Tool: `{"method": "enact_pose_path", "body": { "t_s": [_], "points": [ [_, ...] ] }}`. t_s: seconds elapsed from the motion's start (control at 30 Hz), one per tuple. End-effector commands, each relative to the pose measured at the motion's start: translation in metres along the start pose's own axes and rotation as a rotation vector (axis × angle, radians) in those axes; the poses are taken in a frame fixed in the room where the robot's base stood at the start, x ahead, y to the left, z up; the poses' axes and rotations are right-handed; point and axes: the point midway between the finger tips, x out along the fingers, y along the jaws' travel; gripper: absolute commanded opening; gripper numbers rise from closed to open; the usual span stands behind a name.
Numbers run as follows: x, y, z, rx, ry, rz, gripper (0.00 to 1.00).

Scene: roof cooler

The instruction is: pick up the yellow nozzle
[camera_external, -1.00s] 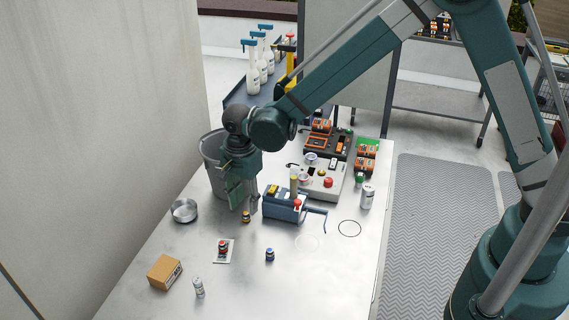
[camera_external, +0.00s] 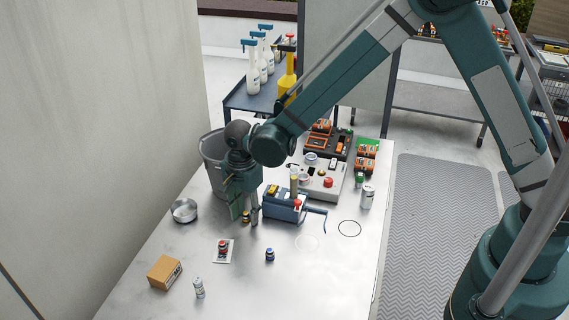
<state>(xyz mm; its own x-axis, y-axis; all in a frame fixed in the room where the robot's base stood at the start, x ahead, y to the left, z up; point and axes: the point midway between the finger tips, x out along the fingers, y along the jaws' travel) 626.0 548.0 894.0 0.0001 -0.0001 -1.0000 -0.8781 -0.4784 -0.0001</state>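The small yellow nozzle (camera_external: 245,217), with a dark lower part, stands on the metal table (camera_external: 322,277) left of the blue box-shaped device. My gripper (camera_external: 247,218) points down over it, with one finger on either side. The fingertips are low, near the tabletop. The fingers partly hide the nozzle, and at this size I cannot tell whether they touch it.
The blue device (camera_external: 284,207) stands close on the right of my gripper. A grey bin (camera_external: 212,160) is behind it and a round metal dish (camera_external: 184,210) to the left. A red-topped part (camera_external: 223,247), a blue-topped part (camera_external: 269,254) and a cardboard box (camera_external: 164,272) are nearer the front.

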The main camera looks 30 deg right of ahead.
Motion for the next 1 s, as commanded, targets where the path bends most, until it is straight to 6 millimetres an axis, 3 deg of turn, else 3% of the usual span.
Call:
{"method": "enact_pose_path", "body": {
  "t_s": [0.17,0.4,0.77,1.0],
  "points": [
    [0.000,0.000,0.000,0.000,0.000,0.000,0.33],
    [0.000,0.000,0.000,0.000,0.000,0.000,0.03],
    [-0.001,0.000,0.000,0.000,0.000,0.000,0.03],
    [-0.014,0.001,0.000,0.000,0.000,0.000,0.03]
  ]
}}
